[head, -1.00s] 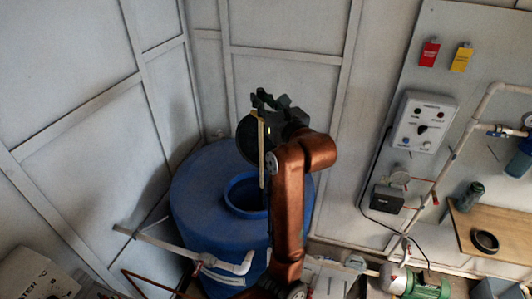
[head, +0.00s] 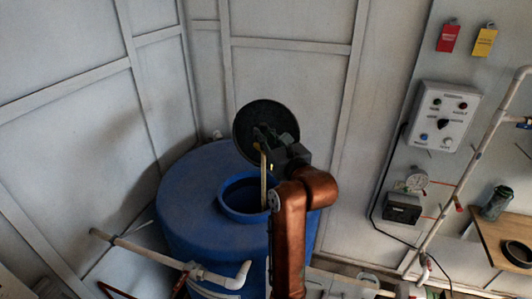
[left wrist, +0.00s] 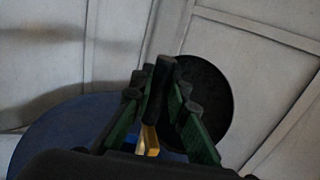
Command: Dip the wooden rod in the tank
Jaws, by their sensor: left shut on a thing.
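The blue tank (head: 185,195) stands in the corner with its round top opening (head: 238,190) uncovered. The light wooden rod (head: 263,178) hangs upright from my left gripper (head: 264,140). Its lower end overlaps the right side of the opening; I cannot tell how far it reaches inside. In the left wrist view, my left gripper (left wrist: 163,95) is shut on the rod (left wrist: 149,140), which shows as a short yellowish piece between the green fingers. The tank (left wrist: 60,135) lies below it there. A dark round disc (head: 245,122) shows behind the gripper. My right gripper is out of view.
A white pipe (head: 210,277) crosses in front of the tank. A grey control box (head: 437,115) and red and yellow tags (head: 447,38) are on the right wall panel. A wooden shelf (head: 492,235) holds a dark bottle (head: 496,203).

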